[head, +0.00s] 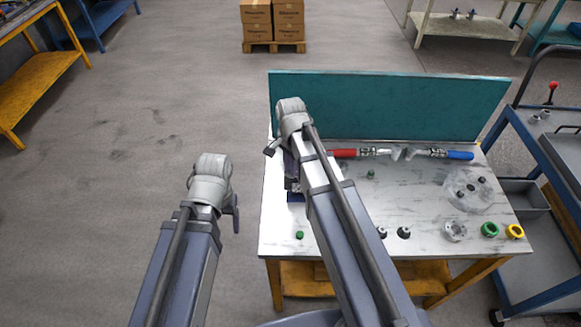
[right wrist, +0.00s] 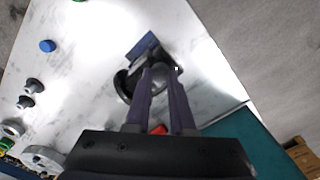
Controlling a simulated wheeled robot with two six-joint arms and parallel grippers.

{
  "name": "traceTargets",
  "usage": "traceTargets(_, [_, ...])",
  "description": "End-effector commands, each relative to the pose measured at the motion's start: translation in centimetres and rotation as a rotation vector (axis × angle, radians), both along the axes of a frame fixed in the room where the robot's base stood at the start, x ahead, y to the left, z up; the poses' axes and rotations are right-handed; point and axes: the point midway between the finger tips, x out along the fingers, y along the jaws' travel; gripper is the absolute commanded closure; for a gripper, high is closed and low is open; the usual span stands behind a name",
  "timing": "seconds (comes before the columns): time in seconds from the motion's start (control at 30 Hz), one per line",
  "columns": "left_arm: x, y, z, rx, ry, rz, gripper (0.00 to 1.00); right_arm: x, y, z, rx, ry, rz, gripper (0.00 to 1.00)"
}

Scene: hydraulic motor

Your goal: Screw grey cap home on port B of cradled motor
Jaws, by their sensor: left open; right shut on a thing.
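The motor (right wrist: 123,86) is a dark rounded body in the right wrist view, lying at the blue cradle (right wrist: 141,48). In the head view my right arm hides most of it, and only a dark blue edge of the cradle (head: 295,197) shows. My right gripper (right wrist: 161,72) is over the motor, shut on a small grey thing at its fingertips, apparently the grey cap. The fingers hide most of the cap, and I cannot tell how it sits on port B. My left gripper (head: 236,214) is open and empty, off the table's left side.
Red-handled (head: 342,153) and blue-handled (head: 460,155) tools lie before the teal back panel (head: 390,105). Green caps (head: 300,235), a blue cap (right wrist: 47,46), dark fittings (head: 404,232), a grey ring (head: 454,231), a green ring (head: 490,230) and a yellow ring (head: 515,232) are on the table.

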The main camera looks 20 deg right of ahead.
Motion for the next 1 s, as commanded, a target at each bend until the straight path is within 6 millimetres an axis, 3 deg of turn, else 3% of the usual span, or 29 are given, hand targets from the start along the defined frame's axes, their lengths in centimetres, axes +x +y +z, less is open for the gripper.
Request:
traceTargets(0.23, [0.0,0.0,-0.02,0.0,0.0,0.0,0.22,0.0,0.0,-0.02,0.0,0.0,-0.044,1.0])
traceTargets(0.6, [0.0,0.0,-0.12,0.0,0.0,0.0,0.22,-0.01,0.0,-0.12,0.0,0.0,-0.468,1.0])
traceTargets(1.0, [0.0,0.0,-0.12,0.0,0.0,0.0,0.22,-0.01,0.0,-0.12,0.0,0.0,-0.52,1.0])
